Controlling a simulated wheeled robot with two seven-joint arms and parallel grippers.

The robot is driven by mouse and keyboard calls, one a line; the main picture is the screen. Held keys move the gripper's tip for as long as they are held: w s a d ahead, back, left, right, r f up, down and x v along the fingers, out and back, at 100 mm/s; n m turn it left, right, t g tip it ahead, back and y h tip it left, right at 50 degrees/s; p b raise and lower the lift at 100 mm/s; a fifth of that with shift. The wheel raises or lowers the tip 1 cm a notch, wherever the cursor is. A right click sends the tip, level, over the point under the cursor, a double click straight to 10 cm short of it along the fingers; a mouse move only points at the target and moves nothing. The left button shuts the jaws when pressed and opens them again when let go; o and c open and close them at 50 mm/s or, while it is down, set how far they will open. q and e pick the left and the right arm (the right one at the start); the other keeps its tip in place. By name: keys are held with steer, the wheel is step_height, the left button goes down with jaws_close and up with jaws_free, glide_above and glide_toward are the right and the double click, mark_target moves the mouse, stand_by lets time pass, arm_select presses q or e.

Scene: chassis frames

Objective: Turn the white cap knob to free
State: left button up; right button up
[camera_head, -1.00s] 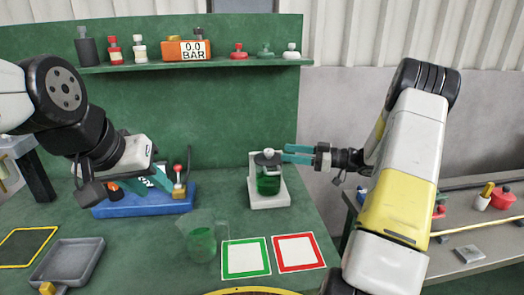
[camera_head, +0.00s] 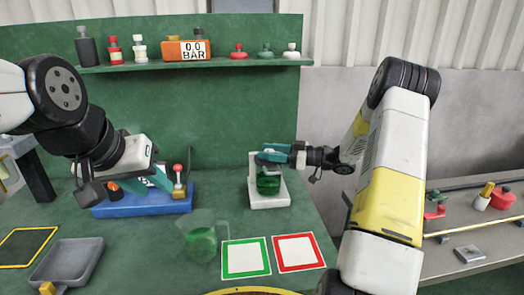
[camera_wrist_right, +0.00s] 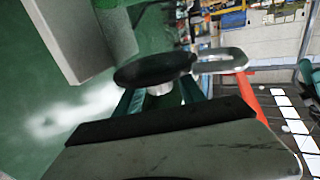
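A green reservoir (camera_head: 268,185) stands upright on a white stand (camera_head: 270,202) at the back right of the green bench. A dark round disc caps it; in the earlier view a small white knob shows on top. My right gripper (camera_head: 272,153) reaches in from the right at the cap and largely hides the knob in the head view. In the right wrist view, the dark disc (camera_wrist_right: 155,69) and a short whitish stub (camera_wrist_right: 160,88) lie between the open teal fingers; firm contact is not visible. My left gripper (camera_head: 160,178) is at the blue base; its opening is unclear.
The blue base (camera_head: 130,207) carries a red-tipped lever (camera_head: 178,170). A clear jug with green liquid (camera_head: 201,243) stands in front, near green-framed (camera_head: 246,258) and red-framed (camera_head: 299,252) cards. A grey tray (camera_head: 68,262) is at left. A shelf (camera_head: 200,66) holds several caps and bottles.

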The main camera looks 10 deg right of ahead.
jaws_close()
steer(key=shift+w+n+g+y, duration=0.1)
steer(key=shift+n+g+y, duration=0.4)
steer(key=shift+n+g, duration=1.8)
steer(key=shift+g, duration=1.1)
steer(key=shift+o, duration=1.3)
jaws_free()
steer(key=d, duration=0.8)
